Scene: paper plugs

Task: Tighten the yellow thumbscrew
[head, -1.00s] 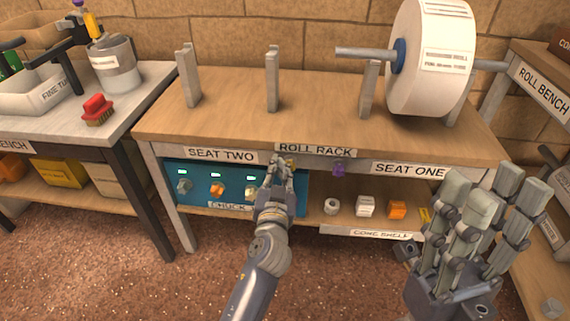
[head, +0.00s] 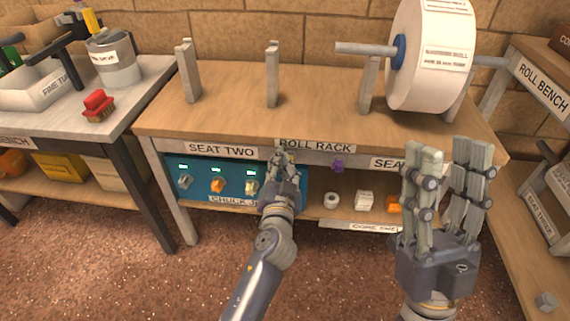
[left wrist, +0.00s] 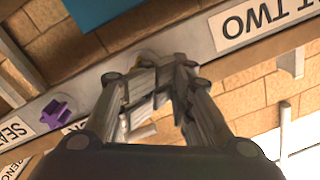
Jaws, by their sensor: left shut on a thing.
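The yellow thumbscrew (left wrist: 148,56) is on the front edge of the roll rack (head: 235,125), between the SEAT TWO label and the purple knob. Only a small yellow patch of it shows in the left wrist view, as fingers cover the rest. My left gripper (head: 282,158) is at that spot, its fingers closed together on the thumbscrew; they also show in the left wrist view (left wrist: 158,80). My right gripper (head: 448,165) is raised in front of the rack's right side, its fingers upright and apart, empty.
A purple star knob (head: 338,165) is on the rack edge just right of my left gripper. A blue chuck panel (head: 200,185) sits below. A white paper roll (head: 425,85) hangs on a bar above the rack. A table (head: 145,85) stands at left.

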